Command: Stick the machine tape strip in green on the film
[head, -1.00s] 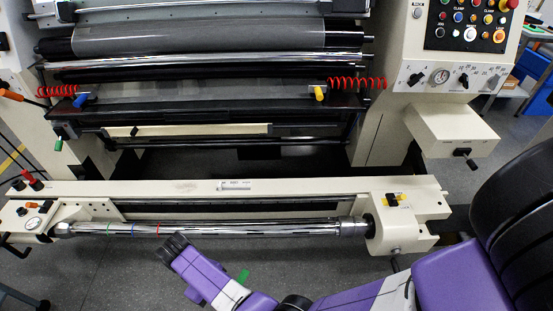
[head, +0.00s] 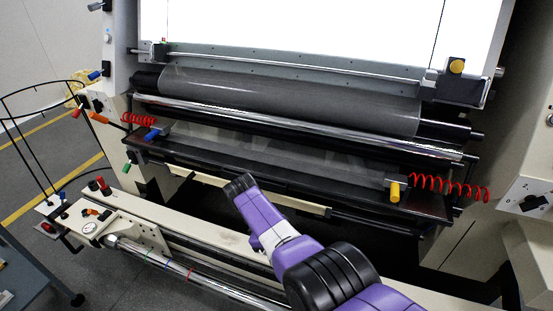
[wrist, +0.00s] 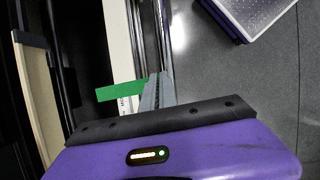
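The green tape strip (wrist: 120,92) shows in the wrist view, sticking out to the left from the grey fingers of my gripper (wrist: 156,90). The fingers look close together, with the strip's right end at them. In the head view my arm reaches up over the front beam, but the fingers and strip cannot be made out. The grey film (head: 290,102) lies across the wide roller below the bright white panel (head: 310,25). My arm's dark tip appears below the film, in front of the lower grey plate.
A chrome bar (head: 300,128) crosses below the film. Red coiled hoses (head: 450,187), a yellow knob (head: 395,190) and a blue knob (head: 152,134) flank the lower plate. The cream front beam (head: 160,215) carries a chrome shaft (head: 190,272). Open floor lies at left.

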